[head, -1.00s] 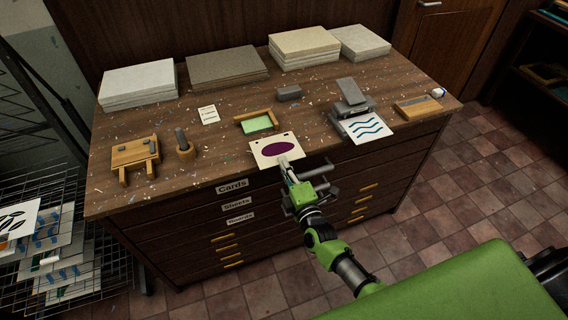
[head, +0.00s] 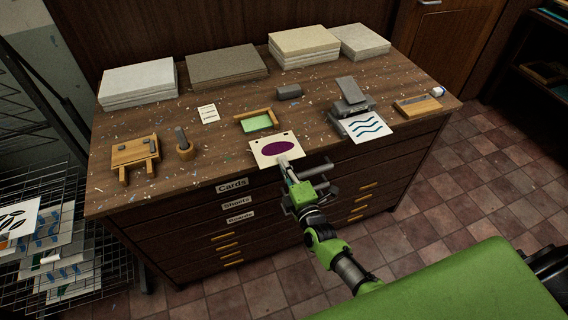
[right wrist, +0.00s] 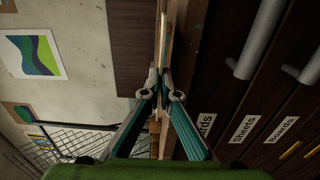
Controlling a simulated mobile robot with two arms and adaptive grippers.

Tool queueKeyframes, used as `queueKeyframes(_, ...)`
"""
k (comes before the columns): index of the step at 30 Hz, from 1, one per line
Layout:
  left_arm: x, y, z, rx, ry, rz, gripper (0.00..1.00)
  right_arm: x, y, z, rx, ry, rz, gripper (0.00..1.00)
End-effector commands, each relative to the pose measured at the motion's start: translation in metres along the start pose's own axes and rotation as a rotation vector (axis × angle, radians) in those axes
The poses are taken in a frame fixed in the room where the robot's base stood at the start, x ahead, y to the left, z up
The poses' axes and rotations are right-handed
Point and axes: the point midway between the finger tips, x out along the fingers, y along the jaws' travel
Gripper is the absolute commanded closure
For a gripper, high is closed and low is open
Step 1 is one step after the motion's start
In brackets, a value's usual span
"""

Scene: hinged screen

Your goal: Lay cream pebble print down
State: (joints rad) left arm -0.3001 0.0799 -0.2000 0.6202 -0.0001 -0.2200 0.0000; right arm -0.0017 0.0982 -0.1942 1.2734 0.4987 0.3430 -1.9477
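The cream print (head: 260,158) with a dark purple oval pebble shape is at the front edge of the cabinet top, below the green-bedded wooden frame in the head view. My right gripper (head: 286,165) is at the print's near edge, with its fingers closed on that edge. In the right wrist view the fingertips (right wrist: 160,82) come together on a thin, edge-on sheet. I cannot tell whether the print touches the top or is just above it. My left gripper is not in view.
A wooden frame with a green bed (head: 258,123) lies just behind the print. A small press (head: 350,98) with a blue-wave print (head: 367,126) stands to the right. A wooden stand (head: 134,153) and a tool holder (head: 186,152) are left.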

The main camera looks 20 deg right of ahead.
Motion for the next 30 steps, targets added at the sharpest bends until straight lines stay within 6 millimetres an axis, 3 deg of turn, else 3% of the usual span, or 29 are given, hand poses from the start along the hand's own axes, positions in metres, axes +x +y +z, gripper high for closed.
queueKeyframes(29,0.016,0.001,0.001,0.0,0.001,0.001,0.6,0.0,-0.022,0.0,0.0,0.0,0.001,1.0)
queueKeyframes(30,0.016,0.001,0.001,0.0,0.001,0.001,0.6,0.0,-0.022,0.0,0.0,0.0,0.001,0.91)
